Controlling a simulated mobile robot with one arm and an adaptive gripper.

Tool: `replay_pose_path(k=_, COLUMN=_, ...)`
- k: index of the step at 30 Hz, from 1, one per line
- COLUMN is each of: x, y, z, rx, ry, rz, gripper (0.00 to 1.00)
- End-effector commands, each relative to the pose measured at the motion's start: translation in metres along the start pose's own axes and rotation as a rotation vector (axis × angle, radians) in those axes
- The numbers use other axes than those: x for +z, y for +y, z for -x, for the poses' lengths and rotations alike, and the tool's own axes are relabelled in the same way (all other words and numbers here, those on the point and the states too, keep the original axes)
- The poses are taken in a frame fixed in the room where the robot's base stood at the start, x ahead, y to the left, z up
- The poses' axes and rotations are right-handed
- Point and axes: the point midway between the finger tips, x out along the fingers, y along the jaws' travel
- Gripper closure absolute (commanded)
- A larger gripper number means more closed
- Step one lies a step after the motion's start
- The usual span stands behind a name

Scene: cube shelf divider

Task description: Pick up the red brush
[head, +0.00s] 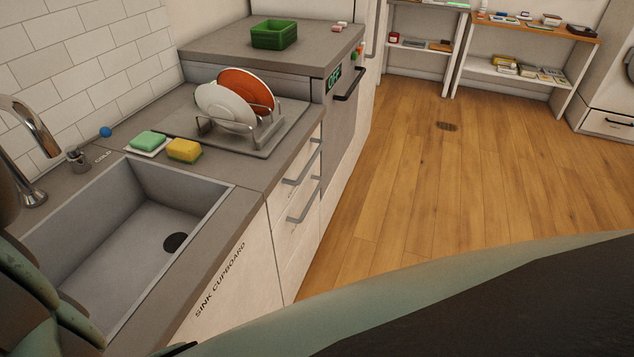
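I cannot make out a red brush in the head view. An orange-red plate (246,88) stands in the wire dish rack (266,122) behind a white plate (226,106). Small red and white items (339,26) lie on the raised counter, too small to identify. My gripper does not show in this view.
A grey sink (150,215) with a tap (22,145) is at left. A green sponge (148,139) and a yellow sponge (184,150) lie behind it. A green basket (273,34) sits on the raised counter. Shelves (535,30) stand far back. The wooden floor (450,180) is clear.

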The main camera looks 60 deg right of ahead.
Motion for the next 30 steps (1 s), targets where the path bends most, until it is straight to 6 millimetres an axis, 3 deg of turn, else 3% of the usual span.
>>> replay_pose_path(k=12, x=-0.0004, y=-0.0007, z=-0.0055, rx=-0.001, ry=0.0, rz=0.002, gripper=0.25)
replay_pose_path(k=27, x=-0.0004, y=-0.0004, z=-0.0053, rx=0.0, ry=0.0, rz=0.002, gripper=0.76)
replay_pose_path(k=30, x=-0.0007, y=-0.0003, z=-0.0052, rx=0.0, ry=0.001, rz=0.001, gripper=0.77)
